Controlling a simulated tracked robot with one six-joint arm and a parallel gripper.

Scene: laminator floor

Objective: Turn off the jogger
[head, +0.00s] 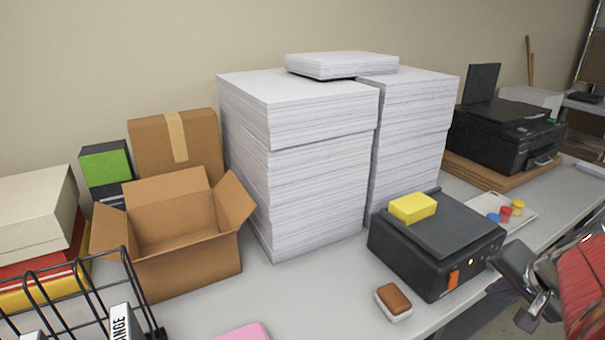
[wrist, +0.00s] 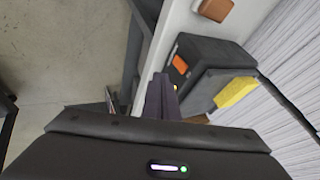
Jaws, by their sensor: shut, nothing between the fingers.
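The jogger looks to be the low black box (head: 437,245) on the table's front edge, right of the paper stacks. An orange switch (head: 453,280) and a small lit lamp (head: 471,262) are on its front. In the wrist view the box (wrist: 220,55) is right of my fingers, with the orange switch (wrist: 180,63) above their tips. My gripper (wrist: 160,80) is shut and empty, and appears just off the box's front, near the lamp. In the head view my arm's end shows at the right. I cannot tell whether the fingers touch the box.
A yellow block (head: 412,208) lies on the box. A brown-and-white eraser-like block (head: 393,302) lies left of it. Tall paper stacks (head: 300,165) stand behind. A tray (head: 497,212) with coloured pots and a printer (head: 507,130) are beyond. Open floor (wrist: 60,60) lies before the table.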

